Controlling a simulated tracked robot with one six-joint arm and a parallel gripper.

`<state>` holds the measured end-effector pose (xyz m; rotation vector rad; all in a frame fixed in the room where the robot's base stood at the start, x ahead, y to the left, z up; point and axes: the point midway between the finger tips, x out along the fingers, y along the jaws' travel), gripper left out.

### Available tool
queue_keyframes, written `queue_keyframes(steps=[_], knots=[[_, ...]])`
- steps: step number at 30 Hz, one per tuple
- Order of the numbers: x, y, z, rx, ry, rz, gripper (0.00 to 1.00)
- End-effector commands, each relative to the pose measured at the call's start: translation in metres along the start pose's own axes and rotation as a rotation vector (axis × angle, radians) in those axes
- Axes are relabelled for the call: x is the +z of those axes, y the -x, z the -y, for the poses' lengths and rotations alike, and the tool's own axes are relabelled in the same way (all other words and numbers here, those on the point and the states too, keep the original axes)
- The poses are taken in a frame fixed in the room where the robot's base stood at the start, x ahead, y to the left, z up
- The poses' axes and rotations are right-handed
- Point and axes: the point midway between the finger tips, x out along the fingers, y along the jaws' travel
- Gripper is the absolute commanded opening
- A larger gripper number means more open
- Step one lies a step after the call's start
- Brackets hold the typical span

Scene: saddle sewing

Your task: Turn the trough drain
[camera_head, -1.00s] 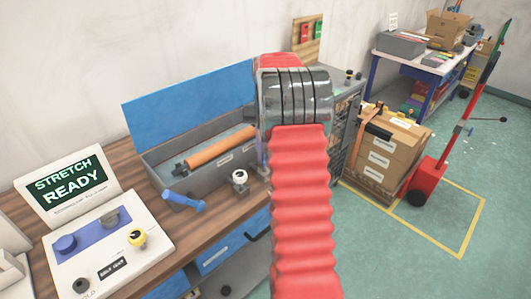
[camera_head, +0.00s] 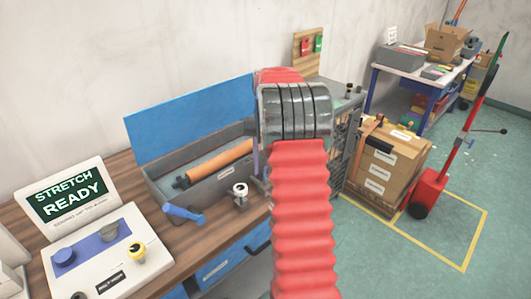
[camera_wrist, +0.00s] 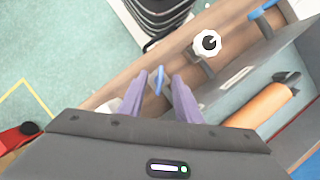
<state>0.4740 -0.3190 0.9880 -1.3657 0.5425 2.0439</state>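The grey trough (camera_head: 213,195) stands on the wooden bench with its blue lid open and an orange roller (camera_head: 220,159) inside. In the wrist view, my gripper (camera_wrist: 159,77) has its two purple fingers spread, with a small blue lever-like piece (camera_wrist: 159,84) between them near the trough's end. It may be the drain handle; I cannot tell whether the fingers touch it. In the head view, my red arm hides most of the gripper and that end of the trough. A white-topped knob (camera_head: 240,190) stands in front of the trough and also shows in the wrist view (camera_wrist: 207,43).
A blue handle (camera_head: 183,214) sits at the trough's front left. A control console (camera_head: 105,255) with a "STRETCH READY" screen (camera_head: 68,196) is on the left. A cardboard box (camera_head: 385,165) and a red hand truck (camera_head: 428,192) stand right.

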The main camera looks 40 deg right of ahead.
Motion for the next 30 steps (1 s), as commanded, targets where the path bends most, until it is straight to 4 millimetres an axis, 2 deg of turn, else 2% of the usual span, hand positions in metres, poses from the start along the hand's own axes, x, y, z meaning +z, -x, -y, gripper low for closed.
queue_keyframes(steps=[5, 18, 30], knots=[[-0.001, 0.013, 0.0, 0.0, 0.0, -0.003, 0.31], [-0.002, 0.068, 0.0, 0.0, 0.0, -0.003, 0.31], [-0.001, 0.109, 0.0, 0.0, 0.0, -0.003, 0.31]])
